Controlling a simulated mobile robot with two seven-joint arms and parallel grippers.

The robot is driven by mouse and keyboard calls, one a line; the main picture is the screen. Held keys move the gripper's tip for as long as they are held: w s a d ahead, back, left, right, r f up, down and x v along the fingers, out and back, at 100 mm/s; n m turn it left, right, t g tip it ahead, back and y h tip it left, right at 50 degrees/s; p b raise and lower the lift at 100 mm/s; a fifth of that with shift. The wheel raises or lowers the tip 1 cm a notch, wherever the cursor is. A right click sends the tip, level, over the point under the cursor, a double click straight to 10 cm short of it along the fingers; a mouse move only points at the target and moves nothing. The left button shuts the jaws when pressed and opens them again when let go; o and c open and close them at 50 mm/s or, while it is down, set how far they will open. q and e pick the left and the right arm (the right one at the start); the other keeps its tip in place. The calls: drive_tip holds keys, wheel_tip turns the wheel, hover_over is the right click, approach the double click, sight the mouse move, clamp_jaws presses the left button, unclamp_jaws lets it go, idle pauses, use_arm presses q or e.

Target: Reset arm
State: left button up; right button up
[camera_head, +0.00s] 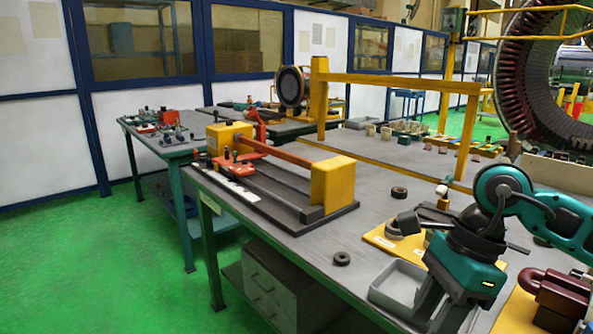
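My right arm (525,205), teal and dark grey, comes in from the right edge over the near right part of the workbench (375,185). My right gripper (442,312) points down toward the bottom edge, beside a grey tray (398,284). Its two grey fingers look apart, and I see nothing held between them. The lower fingertips are near the bottom edge of the picture. My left arm and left gripper are not in view.
An orange and yellow winding fixture (333,184) stands on the bench's left part. Dark rings (341,258) (399,192) lie on the bench. A yellow board (384,237) and a dark red part (556,290) are near my arm. A large stator ring (520,70) stands behind right.

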drive_tip(key=s+a+r+m+g+y, duration=0.1)
drive_tip(key=s+a+r+m+y, duration=0.1)
drive_tip(key=a+m+y, duration=0.5)
drive_tip(key=s+a+r+m+y, duration=0.1)
drive_tip(key=s+a+m+y, duration=0.1)
drive_tip(key=a+y, duration=0.75)
drive_tip(key=w+d+f+m+t+h, duration=0.2)
drive_tip(key=w+m+t, duration=0.1)
drive_tip(key=m+t, duration=0.7)
drive_tip(key=w+d+f+m+t+h, duration=0.3)
drive_tip(key=m+t, duration=0.4)
drive_tip(key=m, duration=0.6)
drive_tip(key=d+f+m+t+h+p, duration=0.1)
drive_tip(key=d+f+m+h, duration=0.1)
drive_tip(key=f+m+h, duration=0.25)
drive_tip(key=d+f+m+t+h, duration=0.1)
drive_tip(key=d+f+m+h, duration=0.2)
drive_tip(key=f+m, duration=0.25)
drive_tip(key=s+d+f+m+g+h, duration=0.2)
drive_tip(key=s+f+m, duration=0.3)
drive_tip(key=f, duration=0.3)
drive_tip(key=s+d+f+m+g+h, duration=0.3)
drive_tip(key=s+f, duration=0.3)
drive_tip(key=f, duration=0.2)
drive_tip(key=shift+s+d+m+g+h, duration=0.35)
drive_tip(key=shift+d+m+g, duration=0.2)
drive_tip(key=shift+m, duration=0.35)
